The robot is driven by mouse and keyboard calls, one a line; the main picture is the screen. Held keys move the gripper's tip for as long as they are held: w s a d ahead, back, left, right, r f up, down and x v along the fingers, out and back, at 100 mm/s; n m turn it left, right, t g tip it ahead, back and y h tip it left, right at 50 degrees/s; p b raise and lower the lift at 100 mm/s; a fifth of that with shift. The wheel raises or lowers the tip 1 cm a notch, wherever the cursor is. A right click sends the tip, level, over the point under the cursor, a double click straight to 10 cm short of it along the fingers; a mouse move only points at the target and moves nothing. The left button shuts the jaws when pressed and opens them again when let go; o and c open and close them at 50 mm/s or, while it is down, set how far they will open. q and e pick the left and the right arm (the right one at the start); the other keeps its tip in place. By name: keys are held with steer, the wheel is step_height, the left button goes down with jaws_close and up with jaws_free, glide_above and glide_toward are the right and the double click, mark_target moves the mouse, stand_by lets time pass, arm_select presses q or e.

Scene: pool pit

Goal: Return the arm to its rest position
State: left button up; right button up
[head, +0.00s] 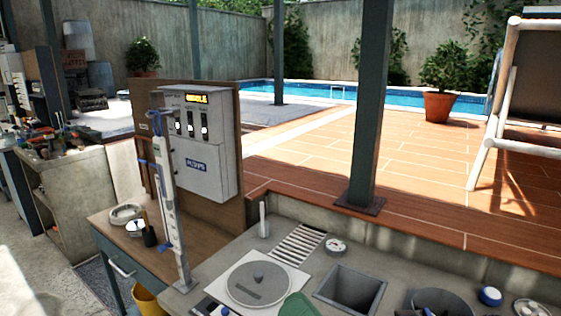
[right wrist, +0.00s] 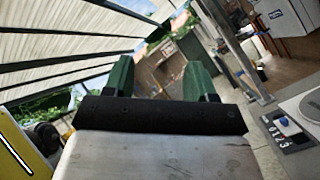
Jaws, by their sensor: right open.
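My right gripper (right wrist: 158,80) shows in the right wrist view with two green fingers set apart and nothing between them. It is open and empty. In the head view only a green part of my right gripper (head: 297,306) shows at the bottom edge, in front of the round grey lid (head: 259,284); the rest is cut off. My left gripper is in neither view.
A grey counter holds a square open basin (head: 350,289), a slatted grate (head: 291,243) and a blue-capped item (head: 489,295). A slim upright post (head: 168,200) stands at its left, before a grey control box (head: 197,145). A dark pillar (head: 372,110) rises behind.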

steer(key=w+d+f+m+t+h, duration=0.4)
steer(key=d+f+m+h, duration=0.35)
steer(key=m+h, duration=0.65)
steer(key=s+d+f+m+g+h, duration=0.2)
steer(key=d+f+m+g, duration=0.2)
steer(key=f+m, duration=0.25)
steer(key=s+d+f+m+g+h, duration=0.2)
steer(key=d+f+m+g+h, duration=0.15)
steer(key=f+m, duration=0.3)
steer(key=s+d+f+m+g, duration=0.3)
steer(key=s+f+m+g, duration=0.55)
steer(key=s, duration=0.65)
step_height(320, 180, down, 28)
steer(key=n+g, duration=0.2)
steer(key=s+d+f, duration=0.3)
steer(key=s+f, duration=1.2)
steer(key=s, duration=0.1)
steer(key=shift+s+d+f+g+y, duration=0.15)
steer(key=shift+s+f+g+y, duration=0.2)
steer(key=shift+s+g, duration=0.05)
